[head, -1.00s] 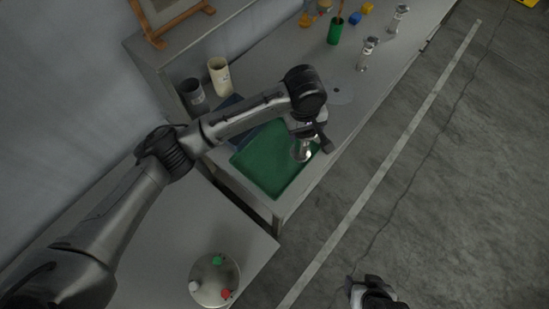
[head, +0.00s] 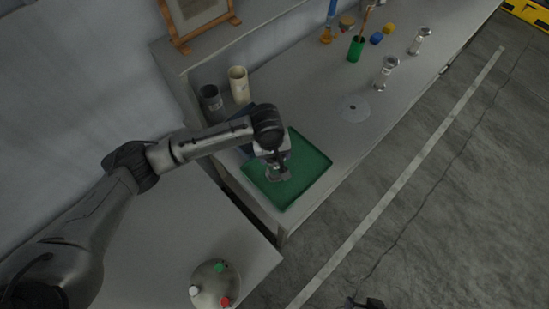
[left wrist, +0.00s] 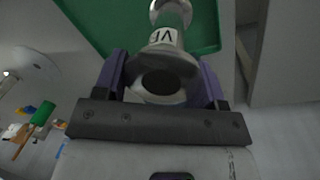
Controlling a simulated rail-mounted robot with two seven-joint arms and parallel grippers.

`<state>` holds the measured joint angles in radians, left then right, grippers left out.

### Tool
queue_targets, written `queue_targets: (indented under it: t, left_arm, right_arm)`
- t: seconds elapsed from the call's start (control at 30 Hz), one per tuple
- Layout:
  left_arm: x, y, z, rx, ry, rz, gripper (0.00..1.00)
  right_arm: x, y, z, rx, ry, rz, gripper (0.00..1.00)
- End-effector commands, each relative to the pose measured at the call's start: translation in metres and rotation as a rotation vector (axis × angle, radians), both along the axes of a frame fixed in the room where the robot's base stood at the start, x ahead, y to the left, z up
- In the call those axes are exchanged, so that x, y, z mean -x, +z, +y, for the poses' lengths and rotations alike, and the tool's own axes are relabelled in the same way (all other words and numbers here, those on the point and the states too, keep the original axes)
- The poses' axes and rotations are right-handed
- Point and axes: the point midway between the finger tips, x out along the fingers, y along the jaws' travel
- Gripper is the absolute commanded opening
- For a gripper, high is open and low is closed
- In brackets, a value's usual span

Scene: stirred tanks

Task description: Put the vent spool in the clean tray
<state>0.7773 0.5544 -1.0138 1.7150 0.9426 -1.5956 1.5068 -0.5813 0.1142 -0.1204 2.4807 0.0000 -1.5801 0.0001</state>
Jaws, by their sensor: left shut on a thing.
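My left gripper (head: 274,162) is shut on a metal spool (head: 283,176) over the green tray (head: 309,183). In the left wrist view the spool (left wrist: 167,60) sits between the two fingers (left wrist: 162,82). Its label is partly readable as "VE", and its round flanged end faces the camera. The green tray (left wrist: 206,22) lies behind it there. I cannot tell whether the spool touches the tray floor. Only a dark tip of my right gripper (head: 365,303) shows at the bottom edge of the head view.
Two similar metal spools (head: 387,72) (head: 420,41) stand farther along the bench. A grey disc (head: 353,108) lies between them and the tray. A dark cup (head: 211,104) and a cream cup (head: 239,86) stand behind the arm. A round vessel top with coloured caps (head: 214,285) is at the front.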

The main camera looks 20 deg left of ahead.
Motion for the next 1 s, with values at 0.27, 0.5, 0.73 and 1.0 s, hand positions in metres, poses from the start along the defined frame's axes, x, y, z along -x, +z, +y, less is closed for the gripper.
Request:
queue_targets:
  t: [0.27,0.5,0.73,1.0]
  left_arm:
    - [0.0,-0.033,0.0,-0.001,0.001,0.001,0.26]
    - [0.0,-0.036,0.0,-0.001,0.0,-0.001,0.26]
    - [0.0,-0.039,0.0,-0.001,0.001,0.0,0.67]
    - [0.0,-0.039,0.0,-0.001,0.001,0.0,0.9]
  right_arm:
    - [0.0,-0.001,0.0,0.0,0.0,0.0,0.71]
    - [0.0,-0.001,-0.002,0.005,0.004,0.0,0.71]
    - [0.0,0.0,-0.003,0.011,0.007,0.0,0.71]
    - [0.0,0.0,-0.003,0.01,0.006,-0.001,0.71]
